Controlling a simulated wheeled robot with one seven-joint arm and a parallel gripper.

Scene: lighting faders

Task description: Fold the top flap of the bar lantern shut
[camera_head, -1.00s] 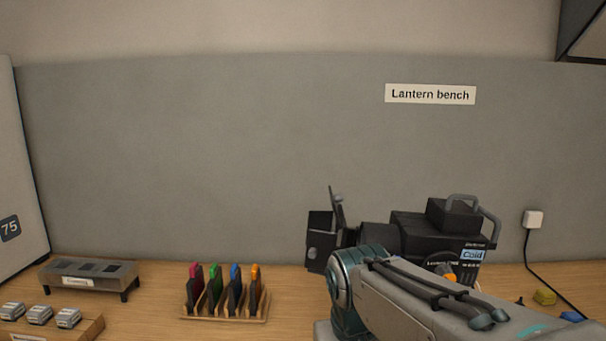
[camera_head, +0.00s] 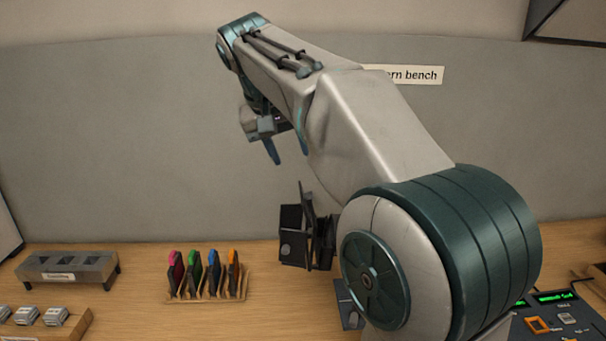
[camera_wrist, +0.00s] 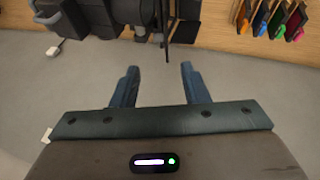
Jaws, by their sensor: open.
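The black bar lantern (camera_head: 322,245) stands on the bench; my arm hides most of its body in the head view. Its flaps (camera_head: 292,232) show at its left end, and the top flap (camera_head: 308,202) stands up, tilted, not folded over the front. In the wrist view the lantern (camera_wrist: 100,14) is at the top left, and a thin dark flap edge (camera_wrist: 166,40) lies ahead of the space between the fingers. My gripper (camera_head: 287,150) is open and empty, above the lantern and slightly left of it; both fingers also show in the wrist view (camera_wrist: 158,72).
A wooden rack (camera_head: 212,297) of coloured-topped black pieces stands left of the lantern. A grey stand (camera_head: 68,268) and a tray of small grey blocks (camera_head: 45,322) are farther left. A console (camera_head: 560,318) is at lower right. The wall (camera_head: 120,150) rises behind the bench.

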